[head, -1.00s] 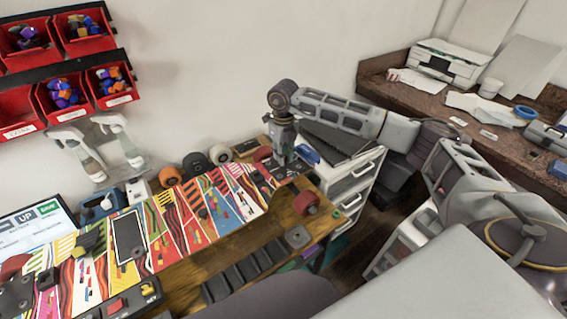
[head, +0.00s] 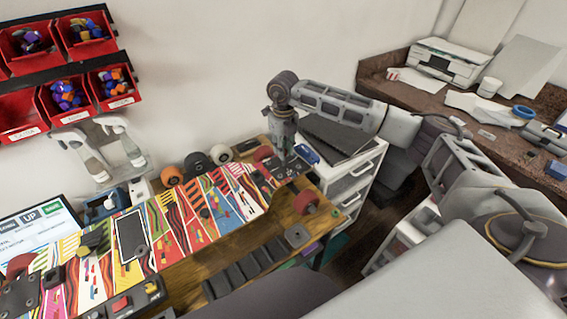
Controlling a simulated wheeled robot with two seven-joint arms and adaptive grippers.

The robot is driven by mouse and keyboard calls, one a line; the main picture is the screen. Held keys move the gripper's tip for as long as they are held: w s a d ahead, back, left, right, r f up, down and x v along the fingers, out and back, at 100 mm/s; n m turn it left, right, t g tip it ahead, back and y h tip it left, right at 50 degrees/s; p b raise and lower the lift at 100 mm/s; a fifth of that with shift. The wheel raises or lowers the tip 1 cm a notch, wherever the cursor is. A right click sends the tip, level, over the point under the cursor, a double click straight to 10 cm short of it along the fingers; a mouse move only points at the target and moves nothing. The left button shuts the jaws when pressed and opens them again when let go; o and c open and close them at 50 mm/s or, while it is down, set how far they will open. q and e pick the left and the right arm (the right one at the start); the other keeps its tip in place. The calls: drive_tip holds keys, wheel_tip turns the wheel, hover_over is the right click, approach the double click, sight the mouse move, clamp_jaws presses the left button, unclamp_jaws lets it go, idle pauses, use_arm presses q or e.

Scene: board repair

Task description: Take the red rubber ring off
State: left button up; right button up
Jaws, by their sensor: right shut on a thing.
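The skateboard deck (head: 228,200), printed in bright colours, lies upside down on the wooden bench. A dark truck (head: 262,177) is on its far right end, with red wheels (head: 305,202) on both sides. My right gripper (head: 285,161) points straight down over this truck, fingertips low and close together at its middle. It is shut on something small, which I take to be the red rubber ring. The ring itself cannot be made out; the fingers hide it. My left gripper is not in view.
Loose wheels (head: 196,165) stand along the deck's back edge. A black slotted tray (head: 238,274) lies at the bench's front. Red bins (head: 118,88) hang on the wall. A white drawer unit (head: 350,190) stands right of the bench, below my right arm.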

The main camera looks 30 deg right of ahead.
drive_tip(key=shift+r, duration=0.3)
wheel_tip(320, 180, up, 7)
drive_tip(key=p, duration=0.4)
drive_tip(key=shift+f, duration=0.15)
idle(1.0)
drive_tip(key=shift+f, duration=0.15)
